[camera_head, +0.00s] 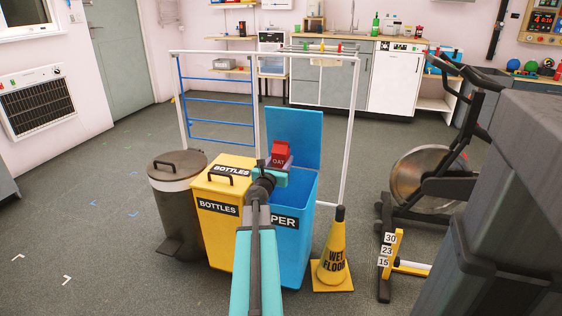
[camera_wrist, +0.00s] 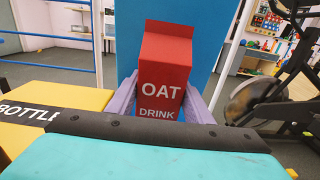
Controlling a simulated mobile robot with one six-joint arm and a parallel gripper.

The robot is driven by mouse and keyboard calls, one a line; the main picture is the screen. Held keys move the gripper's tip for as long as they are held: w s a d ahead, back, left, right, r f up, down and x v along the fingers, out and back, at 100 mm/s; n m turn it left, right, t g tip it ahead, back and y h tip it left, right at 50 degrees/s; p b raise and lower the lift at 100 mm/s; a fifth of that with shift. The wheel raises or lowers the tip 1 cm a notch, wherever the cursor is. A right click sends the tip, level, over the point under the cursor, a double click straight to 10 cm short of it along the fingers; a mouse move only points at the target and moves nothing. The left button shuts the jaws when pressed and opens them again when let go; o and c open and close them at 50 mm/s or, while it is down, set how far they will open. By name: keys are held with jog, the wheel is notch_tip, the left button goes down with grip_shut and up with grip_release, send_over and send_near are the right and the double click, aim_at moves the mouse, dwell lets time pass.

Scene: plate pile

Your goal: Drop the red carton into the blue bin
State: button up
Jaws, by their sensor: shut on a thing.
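The red carton (camera_head: 280,154) is marked OAT and is held upright in my gripper (camera_head: 278,168). In the wrist view the carton (camera_wrist: 163,75) reads OAT DRINK, and the purple fingers of my gripper (camera_wrist: 164,105) press on its two sides. Its lower end is hidden behind my gripper's body. The blue bin (camera_head: 299,250) stands with its lid (camera_head: 294,135) up at the back. In the head view the carton shows over the bin's opening, in front of the raised lid. My arm hides part of the bin's front and its lettering, of which PER shows.
A closed yellow bin (camera_head: 215,225) marked BOTTLES touches the blue bin's left side. A dark pedal bin (camera_head: 177,215) stands further left. A yellow wet-floor cone (camera_head: 334,260) stands right of the blue bin. A white frame (camera_head: 357,120) is behind, and an exercise bike (camera_head: 425,180) is right.

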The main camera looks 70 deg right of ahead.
jog(key=shift+f+b, duration=2)
jog(key=shift+f, duration=0.45)
jog(key=o, duration=1.1)
jog(key=shift+a, duration=0.2)
jog(key=a+p, duration=0.4)
jog(key=a, duration=0.4)
jog(key=shift+s+a, duration=0.15)
jog(key=shift+s, duration=0.05)
jog(key=shift+a+p, duration=0.2)
jog(key=shift+p, duration=0.8)
